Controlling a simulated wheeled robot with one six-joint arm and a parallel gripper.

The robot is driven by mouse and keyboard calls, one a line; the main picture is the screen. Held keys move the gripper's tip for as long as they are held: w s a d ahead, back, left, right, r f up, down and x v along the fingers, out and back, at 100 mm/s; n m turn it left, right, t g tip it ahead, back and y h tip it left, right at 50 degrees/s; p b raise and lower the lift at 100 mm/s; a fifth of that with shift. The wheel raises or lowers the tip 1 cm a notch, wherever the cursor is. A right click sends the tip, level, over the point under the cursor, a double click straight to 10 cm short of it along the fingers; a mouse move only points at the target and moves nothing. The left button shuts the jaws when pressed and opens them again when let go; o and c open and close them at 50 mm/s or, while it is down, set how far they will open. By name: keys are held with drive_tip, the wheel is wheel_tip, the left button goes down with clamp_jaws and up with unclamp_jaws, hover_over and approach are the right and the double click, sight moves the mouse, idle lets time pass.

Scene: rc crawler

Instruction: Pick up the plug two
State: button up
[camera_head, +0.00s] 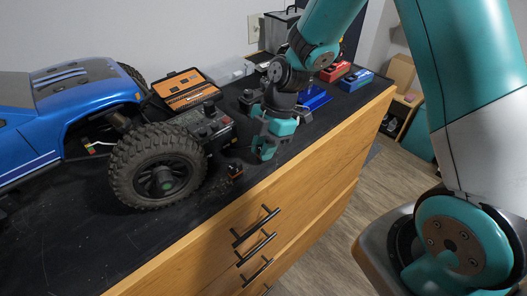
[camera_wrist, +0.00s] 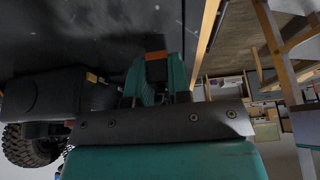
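In the head view a small dark plug-like piece with an orange part (camera_head: 235,171) lies on the black table top, right of the truck's front wheel. I cannot tell whether it is plug two. My gripper (camera_head: 265,150) is low over the table, just right of this piece and close to the front edge. In the wrist view an orange-brown block (camera_wrist: 157,67) shows between the teal fingers of my gripper (camera_wrist: 158,75). I cannot tell whether the fingers touch it or whether it is the same piece.
A blue RC truck (camera_head: 95,92) with a big black wheel (camera_head: 158,166) stands left. A black charger with an orange panel (camera_head: 186,92) is behind the wheel. Red (camera_head: 335,71) and blue (camera_head: 355,80) items sit farther back. Drawer handles line the wooden front (camera_head: 290,215).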

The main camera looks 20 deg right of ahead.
clamp_jaws()
drive_tip(key=shift+r, duration=0.15)
